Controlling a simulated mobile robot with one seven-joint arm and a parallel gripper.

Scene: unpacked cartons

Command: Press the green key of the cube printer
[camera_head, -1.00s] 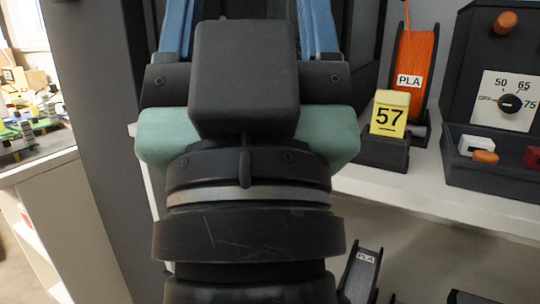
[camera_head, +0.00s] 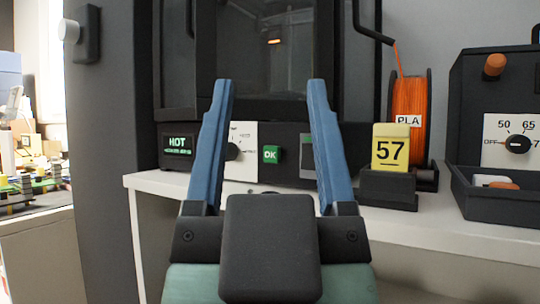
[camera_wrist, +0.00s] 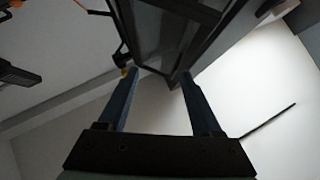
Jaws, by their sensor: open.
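The cube printer (camera_head: 265,55) is a dark box with a glazed front, standing on a white shelf in the head view. Its lower panel carries a green key marked OK (camera_head: 271,154), a black knob (camera_head: 233,151) on a white dial plate, and a small display (camera_head: 179,145) reading HOT. My gripper (camera_head: 270,85) is open and empty, its two blue fingers apart and pointing up in the picture. The green key shows between the fingers; whether they touch the printer I cannot tell. In the wrist view the fingers (camera_wrist: 154,72) are spread below a dark framed body; the key does not show there.
Right of the printer are an orange PLA spool (camera_head: 409,105), a yellow 57 sign (camera_head: 390,147) on a dark block and a dark unit with a dial (camera_head: 516,144). The white shelf's front edge (camera_head: 450,237) runs below. A cluttered table (camera_head: 40,225) is at left.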

